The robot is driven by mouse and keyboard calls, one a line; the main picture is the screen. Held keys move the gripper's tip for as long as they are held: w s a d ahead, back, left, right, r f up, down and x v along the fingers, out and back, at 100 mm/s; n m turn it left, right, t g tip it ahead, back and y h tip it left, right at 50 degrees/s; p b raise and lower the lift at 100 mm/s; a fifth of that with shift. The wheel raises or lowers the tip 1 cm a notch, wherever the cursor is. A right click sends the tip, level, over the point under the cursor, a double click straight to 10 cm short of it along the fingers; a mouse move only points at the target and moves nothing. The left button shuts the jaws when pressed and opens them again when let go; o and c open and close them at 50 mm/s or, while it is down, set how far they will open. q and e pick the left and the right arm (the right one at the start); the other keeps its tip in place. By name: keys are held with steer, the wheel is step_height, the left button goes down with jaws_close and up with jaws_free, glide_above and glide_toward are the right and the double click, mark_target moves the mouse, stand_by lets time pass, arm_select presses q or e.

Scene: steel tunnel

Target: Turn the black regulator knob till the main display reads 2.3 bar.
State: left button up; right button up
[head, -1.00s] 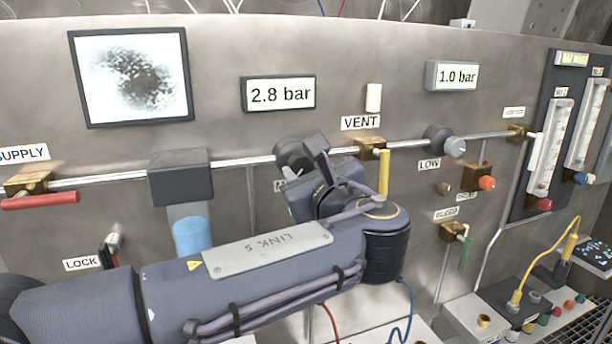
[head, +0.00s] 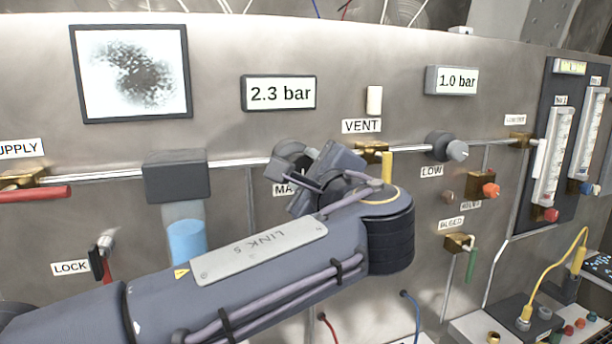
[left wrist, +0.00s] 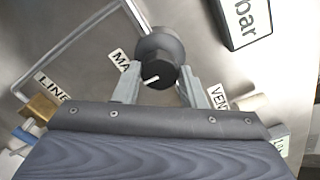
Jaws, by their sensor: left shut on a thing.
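The black regulator knob (left wrist: 155,74) shows in the left wrist view with a white pointer mark, between the two fingers of my left gripper (left wrist: 157,84). The gripper is shut on the knob. In the head view my left gripper (head: 308,182) is at the regulator on the pipe, and the arm hides most of the knob. The main display (head: 279,93) above it reads 2.3 bar. The label beginning "MA" (head: 283,190) is partly covered by the gripper. My right gripper is not in view.
A second display (head: 452,80) reads 1.0 bar above the low regulator (head: 447,147). The yellow vent lever (head: 387,166) is close to the right of my gripper. The red supply lever (head: 35,194) and lock handle (head: 105,262) are at the left.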

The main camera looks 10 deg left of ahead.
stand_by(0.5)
arm_select(q)
steer(key=o, duration=1)
steer(key=b+v, duration=0.1)
steer(key=v, duration=0.6)
steer(key=shift+s+d, duration=0.25)
steer(key=shift+s, duration=0.1)
